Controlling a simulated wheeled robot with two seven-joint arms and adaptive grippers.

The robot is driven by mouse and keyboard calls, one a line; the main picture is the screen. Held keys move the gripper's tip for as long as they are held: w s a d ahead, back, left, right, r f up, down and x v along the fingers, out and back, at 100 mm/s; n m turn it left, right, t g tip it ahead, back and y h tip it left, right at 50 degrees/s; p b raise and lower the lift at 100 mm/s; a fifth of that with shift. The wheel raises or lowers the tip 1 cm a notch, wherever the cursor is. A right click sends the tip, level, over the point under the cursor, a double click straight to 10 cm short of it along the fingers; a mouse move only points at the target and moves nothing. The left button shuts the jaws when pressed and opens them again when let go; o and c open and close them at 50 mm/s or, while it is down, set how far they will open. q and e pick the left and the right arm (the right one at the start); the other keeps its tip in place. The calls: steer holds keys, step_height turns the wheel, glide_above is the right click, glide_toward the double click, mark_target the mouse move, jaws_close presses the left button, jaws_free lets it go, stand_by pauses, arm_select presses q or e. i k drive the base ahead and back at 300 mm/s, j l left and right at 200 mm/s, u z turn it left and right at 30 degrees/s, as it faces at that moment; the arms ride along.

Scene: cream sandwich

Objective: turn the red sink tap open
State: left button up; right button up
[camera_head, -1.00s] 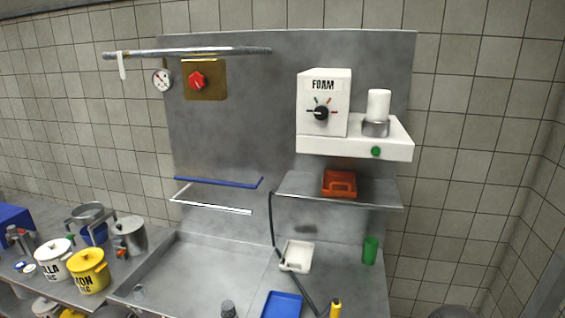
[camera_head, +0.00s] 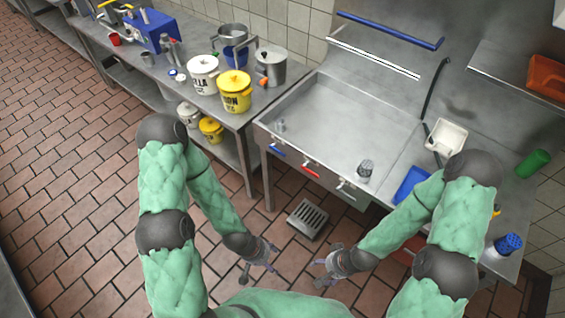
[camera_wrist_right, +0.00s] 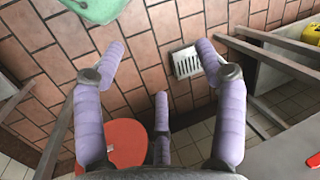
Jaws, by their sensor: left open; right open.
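The sink (camera_head: 322,118) has small lever handles on its front panel: a blue one (camera_head: 277,148), the red sink tap (camera_head: 310,170) in the middle, and a pale one (camera_head: 345,185) to its right. The red tap sits on the panel with nothing touching it. My left gripper (camera_head: 266,258) is open and empty, low over the floor, apart from the sink and below the red tap. My right gripper (camera_head: 326,268) is open and empty beside it; its spread purple fingers also show in the right wrist view (camera_wrist_right: 156,68). I cannot make out the red tap there.
A floor drain grate (camera_head: 308,219) lies between my grippers and the sink. The counter (camera_head: 262,107) at left holds white and yellow pots. A blue tray (camera_head: 409,184) is near my right arm. A red round thing (camera_wrist_right: 126,141) shows in the wrist view. Open tiled floor lies left.

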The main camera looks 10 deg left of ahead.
mark_target(303, 167)
steer(key=j, duration=0.9)
steer(key=k+j, duration=0.1)
steer(key=j, duration=0.8)
steer(key=k+l+u, duration=0.05)
